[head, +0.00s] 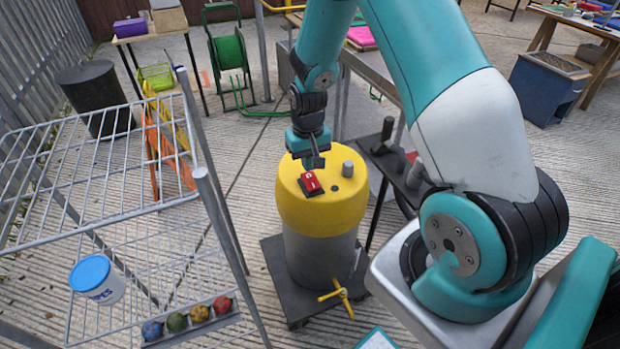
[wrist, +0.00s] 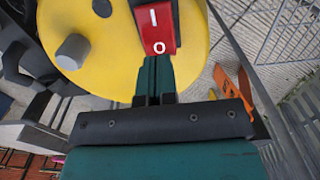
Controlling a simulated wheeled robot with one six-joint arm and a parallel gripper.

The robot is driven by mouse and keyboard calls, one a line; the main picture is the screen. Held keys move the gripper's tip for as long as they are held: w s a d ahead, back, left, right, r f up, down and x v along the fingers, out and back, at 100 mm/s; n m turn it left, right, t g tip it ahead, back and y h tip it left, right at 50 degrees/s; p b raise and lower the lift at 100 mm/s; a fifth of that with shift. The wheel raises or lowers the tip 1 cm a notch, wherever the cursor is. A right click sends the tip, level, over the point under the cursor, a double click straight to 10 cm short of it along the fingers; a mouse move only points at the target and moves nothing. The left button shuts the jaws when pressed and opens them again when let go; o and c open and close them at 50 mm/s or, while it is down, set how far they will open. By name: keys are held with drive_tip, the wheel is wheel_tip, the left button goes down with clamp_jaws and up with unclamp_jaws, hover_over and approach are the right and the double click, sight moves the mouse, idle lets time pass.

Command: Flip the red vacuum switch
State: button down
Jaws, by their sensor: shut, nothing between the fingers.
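The red vacuum switch (head: 311,183) is a rocker marked I and O on top of a yellow-topped grey vacuum (head: 321,214). In the wrist view the red switch (wrist: 154,27) is at the top centre, with its O end nearest my fingers. My gripper (head: 313,160) is shut and empty, just behind the switch in the head view. In the wrist view the shut fingertips (wrist: 153,66) point at the O end. They look close to it, but I cannot tell whether they touch.
A grey knob (head: 347,168) stands right of the switch on the yellow top. A wire shelf (head: 90,180) with a blue-lidded tub (head: 97,279) and several balls stands at left. A dark stand (head: 400,165) with tools is close on the right. Concrete floor is open between.

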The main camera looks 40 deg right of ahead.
sight(308, 175)
drive_tip(key=shift+f+b, duration=0.85)
drive_tip(key=shift+f, duration=0.45)
idle(1.0)
drive_tip(key=shift+r, duration=0.1)
wheel_tip(308, 175, up, 7)
drive_tip(key=p, duration=0.6)
idle(0.6)
